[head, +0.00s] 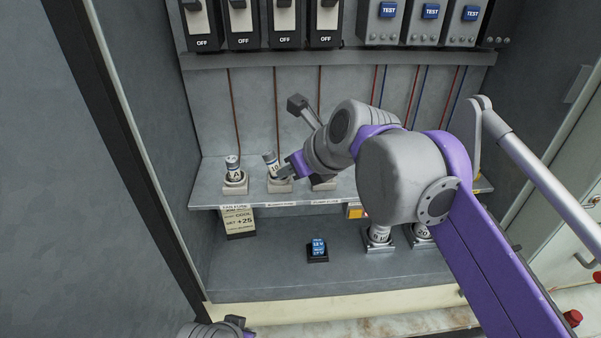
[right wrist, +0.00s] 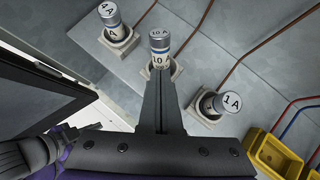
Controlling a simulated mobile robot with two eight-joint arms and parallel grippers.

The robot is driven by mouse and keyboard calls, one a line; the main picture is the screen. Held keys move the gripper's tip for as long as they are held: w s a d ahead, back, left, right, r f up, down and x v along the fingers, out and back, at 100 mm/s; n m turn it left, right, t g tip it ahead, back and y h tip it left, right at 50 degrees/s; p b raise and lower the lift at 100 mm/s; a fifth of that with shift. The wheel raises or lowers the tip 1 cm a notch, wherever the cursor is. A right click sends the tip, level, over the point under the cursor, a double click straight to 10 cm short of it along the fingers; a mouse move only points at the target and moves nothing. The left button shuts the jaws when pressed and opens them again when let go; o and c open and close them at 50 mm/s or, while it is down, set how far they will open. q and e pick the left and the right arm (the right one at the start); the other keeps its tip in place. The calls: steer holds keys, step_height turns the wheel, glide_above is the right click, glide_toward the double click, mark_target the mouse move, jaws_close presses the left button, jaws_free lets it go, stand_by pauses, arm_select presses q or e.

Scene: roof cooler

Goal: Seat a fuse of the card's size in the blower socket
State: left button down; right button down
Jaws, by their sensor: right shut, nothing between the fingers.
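Three fuses stand in sockets on the shelf. The left one, marked 4 A (right wrist: 109,16), also shows in the head view (head: 232,164). The middle one, marked 10 A (right wrist: 159,42), leans left in the head view (head: 270,162). The right one, marked 1 A (right wrist: 229,104), is hidden behind my arm in the head view. My right gripper (head: 287,171) is shut and empty, its fingers beside the 10 A fuse; contact is unclear.
More fuses stand in holders on the cabinet floor (head: 379,234), partly behind my arm. A blue block (head: 318,247) sits on a dark base there. A yellow bin (right wrist: 270,158) is beside the 1 A fuse. Switches (head: 241,20) and TEST units (head: 427,22) line the top.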

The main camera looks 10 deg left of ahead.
steer(key=shift+w+a, duration=0.1)
steer(key=shift+a, duration=0.05)
steer(key=shift+w+a+r+p, duration=0.15)
steer(key=shift+w+a+p, duration=0.3)
steer(key=shift+a, duration=0.15)
steer(key=shift+s, duration=0.1)
steer(key=shift+d, duration=0.1)
